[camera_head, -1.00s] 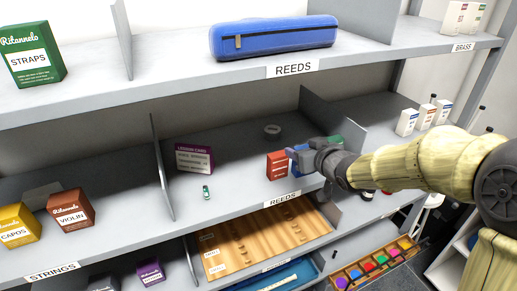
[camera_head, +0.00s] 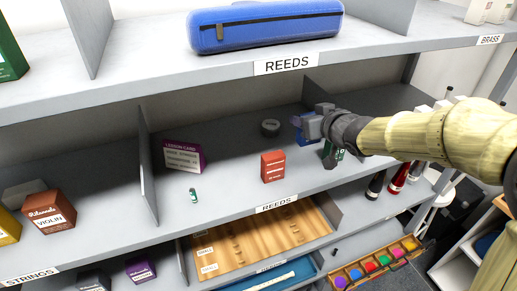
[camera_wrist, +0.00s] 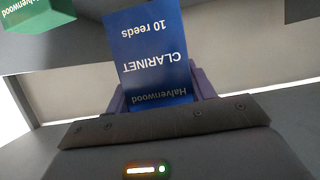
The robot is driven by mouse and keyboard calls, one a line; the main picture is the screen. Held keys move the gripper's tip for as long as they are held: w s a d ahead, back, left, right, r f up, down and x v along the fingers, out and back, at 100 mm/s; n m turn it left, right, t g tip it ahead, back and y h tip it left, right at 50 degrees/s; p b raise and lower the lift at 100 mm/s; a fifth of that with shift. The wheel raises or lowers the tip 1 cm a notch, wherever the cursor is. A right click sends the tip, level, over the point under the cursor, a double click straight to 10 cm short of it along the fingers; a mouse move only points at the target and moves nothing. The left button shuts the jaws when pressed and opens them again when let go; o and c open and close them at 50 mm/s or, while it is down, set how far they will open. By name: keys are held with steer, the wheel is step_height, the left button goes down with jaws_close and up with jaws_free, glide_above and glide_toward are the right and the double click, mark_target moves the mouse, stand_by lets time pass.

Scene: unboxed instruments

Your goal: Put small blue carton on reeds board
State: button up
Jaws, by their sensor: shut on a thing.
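My gripper (camera_head: 312,128) is shut on the small blue carton (camera_head: 299,125) and holds it over the right part of the middle shelf, behind and right of the red carton. In the wrist view the blue carton (camera_wrist: 148,50), marked Clarinet 10 reeds, sits between both fingers, its lettering upside down. Part of it is hidden by the gripper in the head view. The wooden board (camera_head: 222,246), with grooves and small labels, lies below the middle shelf's REEDS label, lower than my gripper and to its left. Its upper face shows no carton.
The red carton (camera_head: 273,167) stands near the shelf front. A green carton (camera_head: 333,156) is under my wrist and shows in the wrist view (camera_wrist: 35,12). The upper shelf overhangs.

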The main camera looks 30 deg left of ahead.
step_height(320, 180, down, 6)
steer(key=shift+w+f, duration=0.1)
steer(key=shift+w+a+f, duration=0.1)
steer(key=shift+f, duration=1.8)
steer(key=shift+f, duration=0.15)
steer(key=o, duration=1.1)
steer(key=shift+c, duration=0.2)
